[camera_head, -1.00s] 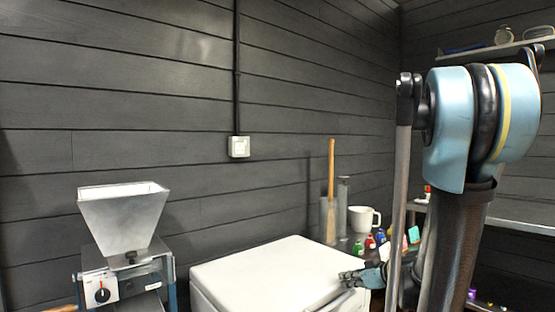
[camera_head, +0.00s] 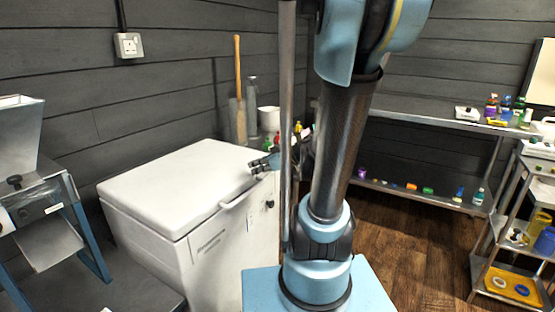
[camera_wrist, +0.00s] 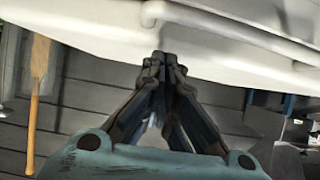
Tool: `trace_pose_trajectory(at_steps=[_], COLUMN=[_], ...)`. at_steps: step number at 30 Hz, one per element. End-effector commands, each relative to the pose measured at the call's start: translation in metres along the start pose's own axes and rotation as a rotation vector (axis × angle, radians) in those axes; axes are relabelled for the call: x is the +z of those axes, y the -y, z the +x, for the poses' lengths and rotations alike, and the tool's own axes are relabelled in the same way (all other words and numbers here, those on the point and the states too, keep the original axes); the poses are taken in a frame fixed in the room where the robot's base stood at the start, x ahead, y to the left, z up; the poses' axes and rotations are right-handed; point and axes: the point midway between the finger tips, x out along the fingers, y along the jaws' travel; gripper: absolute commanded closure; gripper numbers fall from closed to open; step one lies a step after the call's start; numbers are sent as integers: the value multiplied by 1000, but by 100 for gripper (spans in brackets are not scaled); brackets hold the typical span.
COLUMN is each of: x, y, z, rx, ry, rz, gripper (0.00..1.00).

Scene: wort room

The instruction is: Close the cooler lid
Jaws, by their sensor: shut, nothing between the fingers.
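The white cooler (camera_head: 215,265) is a chest standing against the dark wall in the head view. Its lid (camera_head: 185,180) lies flat across the top of the body, with no clear gap along its front edge. A bar handle (camera_head: 242,191) runs along the lid's front edge. My gripper (camera_head: 258,165) is shut and empty at the lid's right end, near the handle; I cannot tell whether it touches. In the wrist view, my gripper (camera_wrist: 165,62) points at the white lid (camera_wrist: 85,30), with the bar handle (camera_wrist: 235,38) beside it. That view appears upside down.
A metal mill (camera_head: 35,185) on a blue-legged stand is left of the cooler. A wooden paddle (camera_head: 238,85), metal cylinders and a white jug (camera_head: 268,118) stand behind. A shelf (camera_head: 425,122) and a cart (camera_head: 515,215) are at right. Wooden floor (camera_head: 415,250) is clear between.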

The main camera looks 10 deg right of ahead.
Motion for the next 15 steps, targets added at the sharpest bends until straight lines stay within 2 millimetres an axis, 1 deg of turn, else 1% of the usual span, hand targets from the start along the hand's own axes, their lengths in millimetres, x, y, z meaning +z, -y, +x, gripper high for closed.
trace_pose_trajectory(at_steps=[8,15], x=[-18,-13], y=[0,-1], z=[-10,-29], rx=[0,3], ry=[-1,-1], rz=[0,3], gripper=[100,100])
